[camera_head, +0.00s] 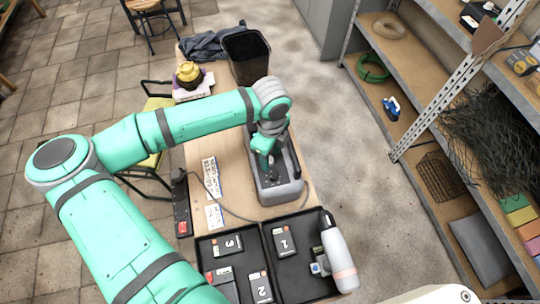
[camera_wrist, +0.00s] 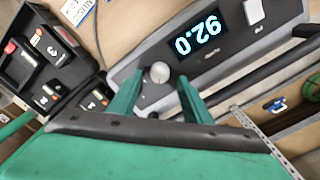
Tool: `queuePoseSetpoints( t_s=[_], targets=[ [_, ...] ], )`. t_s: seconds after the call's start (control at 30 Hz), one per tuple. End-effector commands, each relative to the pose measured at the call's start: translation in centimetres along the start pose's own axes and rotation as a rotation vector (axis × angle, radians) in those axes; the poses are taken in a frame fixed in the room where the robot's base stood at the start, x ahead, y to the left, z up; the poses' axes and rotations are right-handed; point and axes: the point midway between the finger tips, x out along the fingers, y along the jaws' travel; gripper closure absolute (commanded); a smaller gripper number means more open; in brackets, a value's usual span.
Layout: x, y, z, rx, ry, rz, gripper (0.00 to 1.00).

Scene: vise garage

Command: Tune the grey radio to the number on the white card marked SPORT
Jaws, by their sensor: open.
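The grey radio (camera_head: 277,190) stands on the wooden table. In the wrist view its front panel (camera_wrist: 235,65) has a lit display (camera_wrist: 198,36), upside down, reading 92.0. A round silver knob (camera_wrist: 158,72) sits beside the display. My gripper (camera_wrist: 160,80) is open, with its two green fingers on either side of the knob; I cannot tell whether they touch it. In the head view my gripper (camera_head: 270,168) is over the radio. Two white cards, an upper one (camera_head: 211,177) and a lower one (camera_head: 214,216), lie left of the radio; their writing is too small to read.
Black trays (camera_head: 262,232) with numbered battery-like packs lie at the table's front, beside a pale bottle (camera_head: 339,258). A black bin (camera_head: 247,57) and a yellow item on a box (camera_head: 189,75) stand at the back. Shelves (camera_head: 430,90) rise on the right.

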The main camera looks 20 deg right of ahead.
Motion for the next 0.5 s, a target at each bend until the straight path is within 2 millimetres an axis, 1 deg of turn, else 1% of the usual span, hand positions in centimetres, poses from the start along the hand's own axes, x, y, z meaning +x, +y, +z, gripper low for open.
queuePoseSetpoints(
  t_s=[0.13,0.43,0.47,0.5],
  targets=[
    [0.95,0.22,0.38,-0.009,-0.001,0.000,0.55],
    [1.18,0.19,0.32,-0.007,-0.001,0.000,0.55],
    [1.18,0.17,0.28,-0.006,-0.001,0.000,0.58],
    [1.17,0.13,0.22,-0.004,-0.001,0.000,0.67]
  ],
)
